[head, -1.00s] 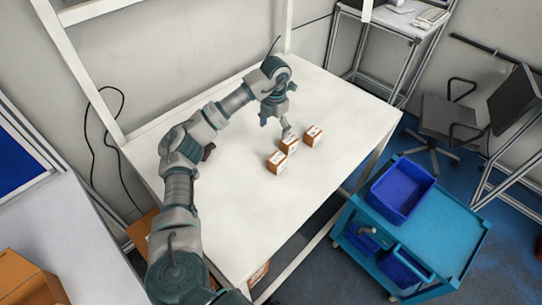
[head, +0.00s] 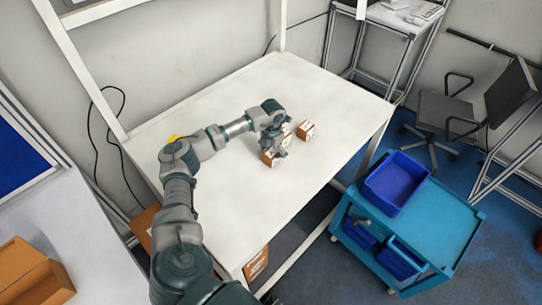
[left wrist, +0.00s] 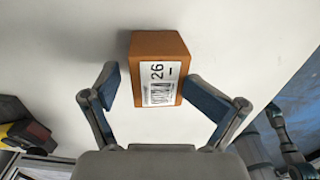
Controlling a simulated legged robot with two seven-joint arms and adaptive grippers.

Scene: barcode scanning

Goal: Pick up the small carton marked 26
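The small brown carton marked 26 (left wrist: 153,52) sits on the white table in the left wrist view, its white label facing the camera. My left gripper (left wrist: 155,88) is open, with one blue-padded finger on each side of the carton's near end. I see a gap at both fingers. In the head view my left gripper (head: 279,150) is low over a group of small cartons and partly hides them. A front carton (head: 267,158) shows at its left. I cannot read which carton is 26 there. My right gripper does not show.
Another carton (head: 306,129) stands to the right on the white table (head: 235,205). A yellow item (head: 175,138) shows behind my left arm. A blue cart (head: 440,225) with a blue bin (head: 398,184) stands right of the table. The table's front is clear.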

